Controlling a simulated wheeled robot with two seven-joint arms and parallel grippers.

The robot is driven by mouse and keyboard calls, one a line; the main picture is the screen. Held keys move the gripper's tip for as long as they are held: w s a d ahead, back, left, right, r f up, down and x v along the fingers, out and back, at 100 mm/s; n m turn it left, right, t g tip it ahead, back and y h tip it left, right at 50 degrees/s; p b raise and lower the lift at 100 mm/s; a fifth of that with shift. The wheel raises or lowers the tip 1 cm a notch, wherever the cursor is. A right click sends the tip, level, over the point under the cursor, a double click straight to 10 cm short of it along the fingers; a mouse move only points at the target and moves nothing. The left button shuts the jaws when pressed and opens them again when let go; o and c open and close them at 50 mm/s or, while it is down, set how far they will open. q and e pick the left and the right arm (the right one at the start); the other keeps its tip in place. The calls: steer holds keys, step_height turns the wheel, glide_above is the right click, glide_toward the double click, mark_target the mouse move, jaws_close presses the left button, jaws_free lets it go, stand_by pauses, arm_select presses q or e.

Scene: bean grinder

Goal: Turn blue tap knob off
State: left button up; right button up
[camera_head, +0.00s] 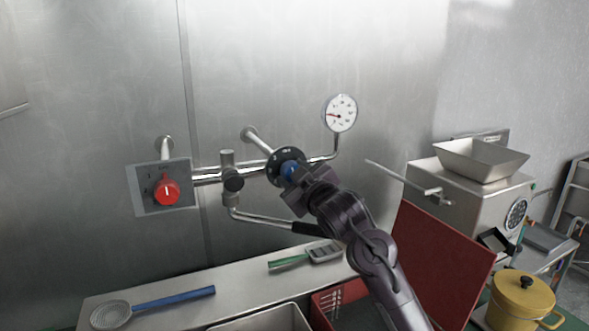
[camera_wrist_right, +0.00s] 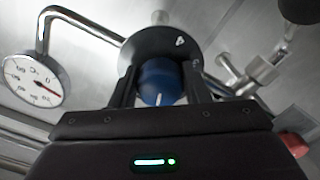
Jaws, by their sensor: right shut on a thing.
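The blue tap knob (camera_head: 289,170) sits on a round black dial plate (camera_head: 276,168) on the wall piping in the head view. My right gripper (camera_head: 297,177) reaches up from the lower right and is shut on the knob, hiding part of it. In the right wrist view the blue knob (camera_wrist_right: 160,82) lies between the two dark fingers of my right gripper (camera_wrist_right: 159,88), in front of the black dial plate (camera_wrist_right: 160,45). A white mark shows on the knob's lower edge. My left gripper is not in view.
A red knob (camera_head: 166,191) on a grey plate is at the left. A round gauge (camera_head: 340,114) is above right of the blue knob. Below are a steel shelf (camera_head: 240,281) with utensils and a red board (camera_head: 440,262). A grinder (camera_head: 470,190) and yellow pot (camera_head: 520,302) stand right.

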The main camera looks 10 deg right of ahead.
steer(key=shift+a+f+m+p, duration=0.15)
steer(key=shift+m+p, duration=0.3)
steer(key=shift+m, duration=0.5)
steer(key=shift+f+m+p, duration=0.1)
steer(key=shift+m+p, duration=0.3)
steer(key=shift+m, duration=0.55)
steer(key=shift+f, duration=0.1)
steer(key=o, duration=1)
steer(key=shift+r, duration=0.2)
steer(key=shift+s, duration=0.1)
steer(key=s+b, duration=0.1)
steer(key=s, duration=0.2)
steer(key=s+d+b, duration=0.1)
steer(key=s, duration=0.2)
steer(key=shift+s+d+f, duration=0.1)
steer(key=shift+s+d, duration=0.1)
steer(key=shift+s, duration=0.05)
steer(key=shift+s+d+b, duration=0.1)
steer(key=shift+s+b, duration=0.2)
steer(key=shift+s, duration=0.25)
